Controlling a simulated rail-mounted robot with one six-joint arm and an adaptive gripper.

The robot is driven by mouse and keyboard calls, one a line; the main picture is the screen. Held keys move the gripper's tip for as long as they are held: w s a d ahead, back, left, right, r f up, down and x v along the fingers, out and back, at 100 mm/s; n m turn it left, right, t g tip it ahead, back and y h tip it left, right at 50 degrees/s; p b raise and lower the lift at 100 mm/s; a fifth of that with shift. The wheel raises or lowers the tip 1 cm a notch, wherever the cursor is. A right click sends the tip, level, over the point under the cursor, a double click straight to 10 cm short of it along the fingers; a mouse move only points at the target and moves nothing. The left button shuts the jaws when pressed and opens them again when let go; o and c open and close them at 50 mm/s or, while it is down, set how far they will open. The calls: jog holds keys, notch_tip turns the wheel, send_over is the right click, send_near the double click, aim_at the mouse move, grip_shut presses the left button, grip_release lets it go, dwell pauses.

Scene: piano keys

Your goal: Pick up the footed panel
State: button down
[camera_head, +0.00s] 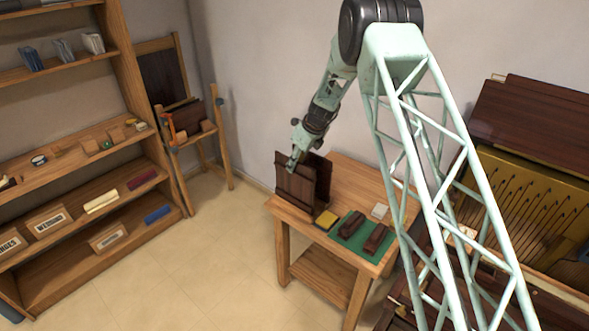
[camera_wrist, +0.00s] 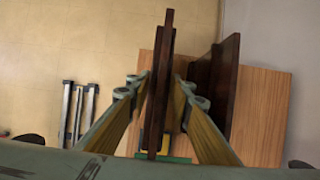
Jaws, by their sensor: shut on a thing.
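The dark brown wooden footed panel (camera_head: 293,189) stands upright at the left end of the small wooden table (camera_head: 358,181). My gripper (camera_head: 296,161) is at its upper edge, pointing down. In the wrist view the panel (camera_wrist: 161,75) shows edge-on as a dark strip between the two fingers of my gripper (camera_wrist: 160,95), which is shut on it. I cannot tell whether its lower edge touches the table. A second dark panel (camera_wrist: 223,88) stands just right of it, apart from the fingers; it also shows behind the first in the head view (camera_head: 322,172).
A yellow block (camera_head: 326,219) and a green mat (camera_head: 347,240) with dark blocks lie on the table near the panel. An open piano (camera_head: 520,190) stands at right. A shelf (camera_head: 85,137) and a wooden stand (camera_head: 197,137) are at left. The floor between is clear.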

jog(key=shift+r, duration=1.35)
jog(key=shift+s+d+f, duration=0.1)
jog(key=shift+s+d, duration=0.25)
jog(key=shift+s, duration=0.25)
jog(key=s+d+b, duration=0.1)
jog(key=s+d, duration=0.2)
jog(key=s, duration=0.3)
jog(key=s+d+r+b, duration=0.1)
jog(key=s+d+b, duration=0.1)
jog(key=s+d, duration=0.2)
jog(key=s, duration=0.2)
jog(key=shift+s+r, duration=0.2)
jog(key=shift+s, duration=0.2)
jog(key=shift+d, duration=0.15)
